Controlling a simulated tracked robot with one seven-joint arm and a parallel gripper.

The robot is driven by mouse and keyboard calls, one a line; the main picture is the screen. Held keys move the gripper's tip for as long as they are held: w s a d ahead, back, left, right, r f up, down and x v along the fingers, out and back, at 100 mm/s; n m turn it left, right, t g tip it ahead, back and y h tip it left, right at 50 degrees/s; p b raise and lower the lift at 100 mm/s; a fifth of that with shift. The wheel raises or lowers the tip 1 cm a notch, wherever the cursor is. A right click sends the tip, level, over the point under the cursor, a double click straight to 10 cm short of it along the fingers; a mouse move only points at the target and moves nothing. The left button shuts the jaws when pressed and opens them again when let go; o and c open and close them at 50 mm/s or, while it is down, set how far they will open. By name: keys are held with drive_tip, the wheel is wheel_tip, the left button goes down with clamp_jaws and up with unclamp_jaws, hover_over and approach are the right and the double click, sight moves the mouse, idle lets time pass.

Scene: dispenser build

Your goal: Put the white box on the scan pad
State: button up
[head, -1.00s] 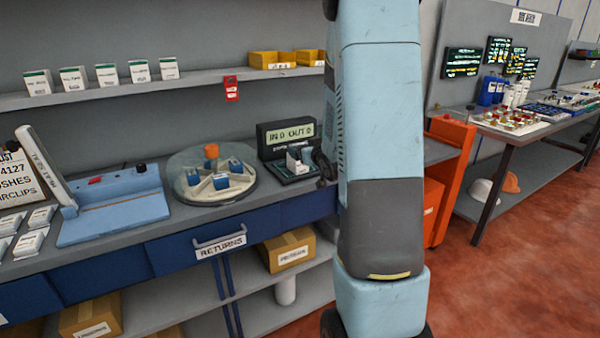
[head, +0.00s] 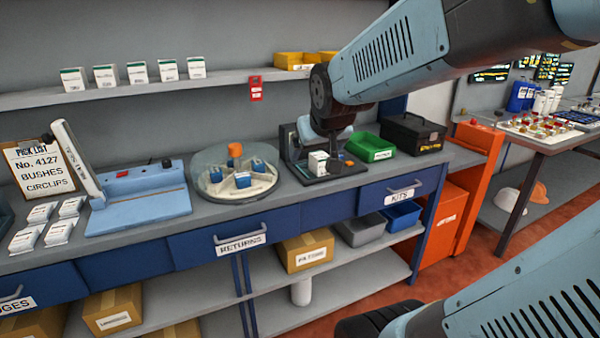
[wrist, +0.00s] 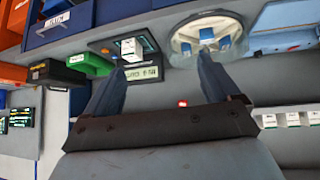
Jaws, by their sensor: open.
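A small white box (head: 317,163) stands upright on the dark pad (head: 325,172) of the terminal on the bench. It also shows in the wrist view (wrist: 131,49), on the dark pad (wrist: 113,45) in front of the lit display. I take this dark pad to be the scan pad, though no label on it is readable. My gripper (head: 324,134) is above and behind the box, partly hiding the display. In the wrist view my gripper (wrist: 160,62) has its two fingers wide apart with nothing between them; the box lies beyond the tips, apart from them.
A round dispenser (head: 234,175) with blue-and-white compartments stands left of the terminal. A green bin (head: 371,147) and a black case (head: 412,133) stand to its right. Several white boxes (head: 136,73) line the shelf above. A blue device (head: 138,199) is farther left.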

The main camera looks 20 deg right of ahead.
drive_tip(key=s+a+n+g+y, duration=0.1)
drive_tip(key=s+a, duration=0.3)
drive_tip(key=s, duration=0.8)
drive_tip(key=shift+a+r+g, duration=0.25)
drive_tip(key=shift+r+g, duration=0.05)
drive_tip(key=shift+g, duration=0.4)
drive_tip(key=shift+s, duration=0.1)
